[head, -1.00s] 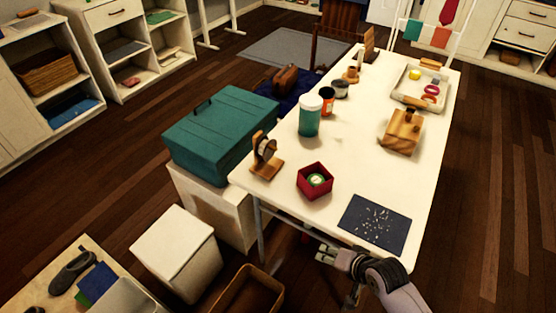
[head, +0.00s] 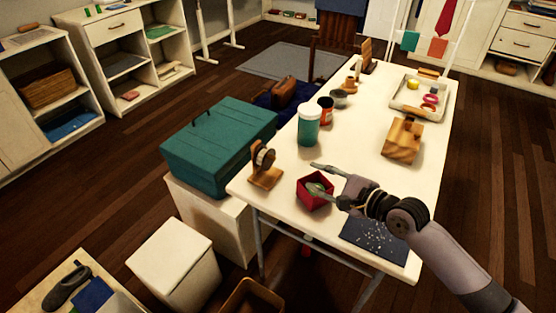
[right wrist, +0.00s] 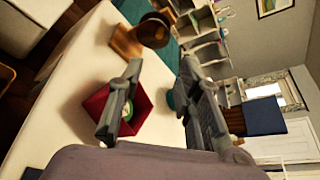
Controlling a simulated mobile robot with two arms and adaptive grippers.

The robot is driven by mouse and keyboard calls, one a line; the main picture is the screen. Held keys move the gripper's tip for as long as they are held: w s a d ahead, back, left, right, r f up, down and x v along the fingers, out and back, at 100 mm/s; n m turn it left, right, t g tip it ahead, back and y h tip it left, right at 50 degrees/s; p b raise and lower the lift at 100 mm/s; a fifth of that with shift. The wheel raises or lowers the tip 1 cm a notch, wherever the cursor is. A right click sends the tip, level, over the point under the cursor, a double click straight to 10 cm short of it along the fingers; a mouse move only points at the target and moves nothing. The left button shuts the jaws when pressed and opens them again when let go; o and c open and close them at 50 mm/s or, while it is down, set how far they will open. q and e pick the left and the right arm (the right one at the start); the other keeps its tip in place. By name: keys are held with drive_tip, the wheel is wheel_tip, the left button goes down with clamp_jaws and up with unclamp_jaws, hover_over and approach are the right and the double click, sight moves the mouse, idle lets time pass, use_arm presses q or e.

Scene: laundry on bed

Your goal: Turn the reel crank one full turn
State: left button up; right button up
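The reel (head: 264,159) is a dark disc on a wooden stand (head: 266,179) at the table's near left corner. Its crank is too small to make out in the head view. In the right wrist view the reel (right wrist: 153,31) shows at the top, beyond my fingertips. My right gripper (head: 313,177) is open and empty above the table, to the right of the reel and apart from it, over the red box. In the right wrist view its two fingers (right wrist: 160,72) are spread wide. My left gripper is not in view.
The red box (head: 316,200) with a round item inside stands just below my right gripper. A teal jar (head: 308,127) stands behind. A wooden box (head: 402,141) and a tray (head: 399,103) are farther right. A teal case (head: 215,150) stands left of the table.

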sight(268, 159)
drive_tip(key=b+x, duration=0.1)
drive_tip(key=x, duration=1.4)
drive_tip(key=shift+w+a, duration=0.2)
drive_tip(key=shift+f, duration=0.1)
drive_tip(key=shift+c, duration=0.4)
clamp_jaws()
